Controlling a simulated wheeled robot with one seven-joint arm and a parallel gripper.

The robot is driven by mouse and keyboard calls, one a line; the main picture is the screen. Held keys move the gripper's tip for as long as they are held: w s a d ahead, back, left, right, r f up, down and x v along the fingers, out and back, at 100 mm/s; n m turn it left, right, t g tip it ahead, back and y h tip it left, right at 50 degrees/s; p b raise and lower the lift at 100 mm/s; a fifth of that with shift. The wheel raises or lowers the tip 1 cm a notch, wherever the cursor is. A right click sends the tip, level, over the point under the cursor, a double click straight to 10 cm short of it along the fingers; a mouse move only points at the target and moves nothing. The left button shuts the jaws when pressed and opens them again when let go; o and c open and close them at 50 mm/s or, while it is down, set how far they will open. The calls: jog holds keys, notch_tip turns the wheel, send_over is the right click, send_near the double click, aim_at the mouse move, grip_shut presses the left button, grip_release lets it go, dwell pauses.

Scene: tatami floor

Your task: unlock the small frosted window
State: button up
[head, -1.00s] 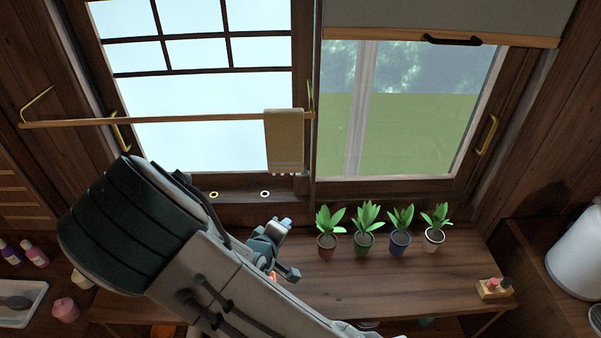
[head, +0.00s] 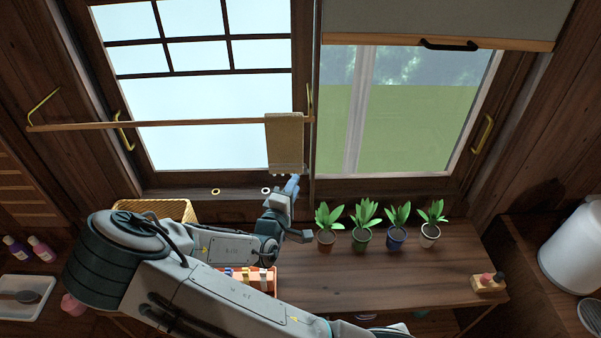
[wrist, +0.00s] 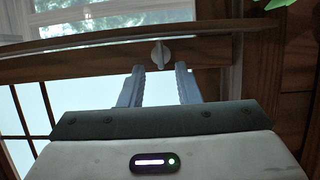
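The frosted window (head: 190,90) at left has pale panes and dark lattice bars; some of it shows at the lower left of the wrist view (wrist: 32,110). A small pale latch knob (wrist: 160,53) sits on the wooden window frame (wrist: 205,48) in the wrist view. In the head view I cannot make the knob out. My gripper (head: 293,184) is at the bottom of the middle stile, just below the hanging towel. In the wrist view my gripper (wrist: 161,72) is open, its two fingers apart and empty. The knob appears between and just beyond the fingertips.
A tan towel (head: 285,140) hangs from a wooden rail (head: 180,122) across the window. Several potted plants (head: 363,225) stand on the counter (head: 390,275), right of my gripper. A wicker basket (head: 160,208) and a red-edged tray (head: 262,279) of small items are near my arm.

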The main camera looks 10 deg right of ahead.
jog(key=shift+p+x, duration=0.6)
jog(key=shift+x, duration=2.05)
grip_shut()
